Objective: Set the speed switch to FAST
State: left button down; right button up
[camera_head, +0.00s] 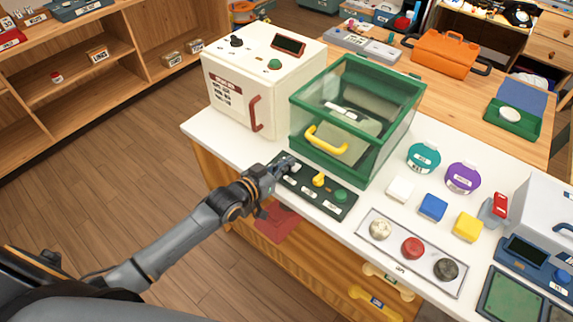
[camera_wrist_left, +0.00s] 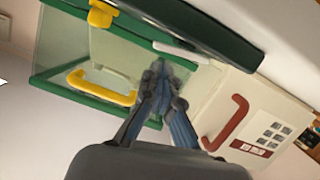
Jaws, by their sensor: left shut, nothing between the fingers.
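A dark green control panel (camera_head: 313,187) lies on the white counter in front of the green-framed clear box. It carries a yellow knob (camera_head: 320,180), a green button (camera_head: 340,195) and small labels too small to read. My left gripper (camera_head: 287,163) is shut and empty at the panel's left end, where it partly hides the control there. In the left wrist view, the fingertips (camera_wrist_left: 160,66) are together near the panel's edge (camera_wrist_left: 205,32), beside a white bar-like piece (camera_wrist_left: 181,50). I cannot tell whether they touch it, or the switch's setting. My right gripper is out of view.
The clear box (camera_head: 355,160) with a yellow handle stands just behind the panel. A cream cabinet (camera_head: 225,95) with a red handle stands to its left. A tray with three round buttons (camera_head: 412,248) lies to the right, near coloured blocks (camera_head: 433,207).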

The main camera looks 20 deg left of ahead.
pick_arm(q)
jog(key=shift+f, duration=0.5)
jog(key=shift+d, duration=0.1)
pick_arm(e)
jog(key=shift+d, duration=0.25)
pick_arm(q)
jog(key=shift+s+d+f+m, duration=0.15)
jog(key=shift+f+m, duration=0.25)
jog(key=shift+m, duration=0.1)
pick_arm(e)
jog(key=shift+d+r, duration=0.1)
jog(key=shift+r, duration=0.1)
pick_arm(q)
jog(key=r+p, duration=0.4)
jog(key=shift+d+r, duration=0.1)
jog(key=shift+d, duration=0.1)
jog(key=s, duration=0.3)
jog(key=shift+s+a+r+b, duration=0.1)
jog(key=shift+a+r+b, duration=0.05)
jog(key=shift+b, duration=0.15)
jog(key=b+v, duration=0.1)
jog(key=v, duration=0.6)
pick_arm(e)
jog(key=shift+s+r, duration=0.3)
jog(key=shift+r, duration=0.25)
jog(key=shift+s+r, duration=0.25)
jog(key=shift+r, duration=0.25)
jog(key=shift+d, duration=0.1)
